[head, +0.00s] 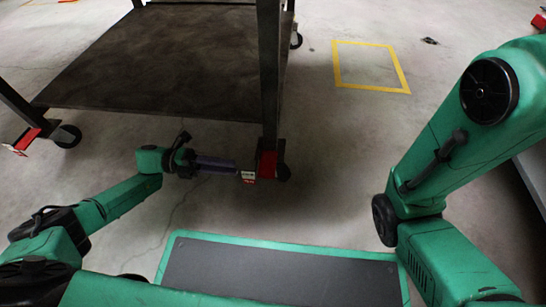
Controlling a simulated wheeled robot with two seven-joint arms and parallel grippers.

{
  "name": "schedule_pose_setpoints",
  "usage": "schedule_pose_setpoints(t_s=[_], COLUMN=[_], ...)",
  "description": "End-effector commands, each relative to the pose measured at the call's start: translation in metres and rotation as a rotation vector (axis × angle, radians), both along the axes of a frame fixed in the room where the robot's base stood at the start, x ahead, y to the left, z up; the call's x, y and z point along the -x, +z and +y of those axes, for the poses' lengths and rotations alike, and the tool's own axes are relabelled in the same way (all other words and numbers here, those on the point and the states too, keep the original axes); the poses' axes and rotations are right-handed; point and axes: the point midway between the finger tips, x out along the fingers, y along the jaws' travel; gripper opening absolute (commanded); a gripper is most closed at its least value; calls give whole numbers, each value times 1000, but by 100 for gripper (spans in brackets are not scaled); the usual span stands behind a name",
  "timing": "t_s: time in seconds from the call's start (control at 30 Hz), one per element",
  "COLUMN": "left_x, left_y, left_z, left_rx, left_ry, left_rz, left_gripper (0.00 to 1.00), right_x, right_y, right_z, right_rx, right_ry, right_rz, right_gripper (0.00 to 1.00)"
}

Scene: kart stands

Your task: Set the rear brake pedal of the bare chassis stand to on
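A dark wheeled stand (160,60) fills the upper left; its top is out of view, so I cannot tell what it carries. A red pedal (267,162) with a white-and-red label sits at the foot of its near right leg, by a black caster. Another red pedal (27,139) is at the left leg. I cannot tell from this view which pedal is the rear one, nor whether either is on or off. My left gripper (233,166) looks shut and empty, its tips just left of the near right pedal and its label. My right gripper is out of view.
A yellow floor square (370,66) lies clear at the upper right. Another caster (296,40) of the stand shows at the far right leg. A pale grey structure (533,165) stands at the right edge behind my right arm. The floor between is free.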

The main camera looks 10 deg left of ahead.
Motion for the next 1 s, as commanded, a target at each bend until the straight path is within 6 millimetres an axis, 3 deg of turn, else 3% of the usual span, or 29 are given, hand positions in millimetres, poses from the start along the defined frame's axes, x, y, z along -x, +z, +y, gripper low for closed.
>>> schedule_pose_setpoints(t_s=[0.5, 0.63, 0.87, 0.9, 1.0], left_x=[0, 0, 0, 0, 0], left_y=[2, 2, 2, 2, 2], left_z=[-124, -137, -139, -139, -139], left_rx=[5, 3, 2, 2, 2], left_ry=[-2, 0, 1, 1, 1], left_rz=[-2, -2, -2, -2, -2], left_gripper=[36, 36, 36, 32, 0], right_x=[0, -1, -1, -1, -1], right_y=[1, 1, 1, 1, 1], right_z=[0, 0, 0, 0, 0], right_rx=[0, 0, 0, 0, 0], right_ry=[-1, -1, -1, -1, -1], right_rz=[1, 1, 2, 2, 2], right_gripper=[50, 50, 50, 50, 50])
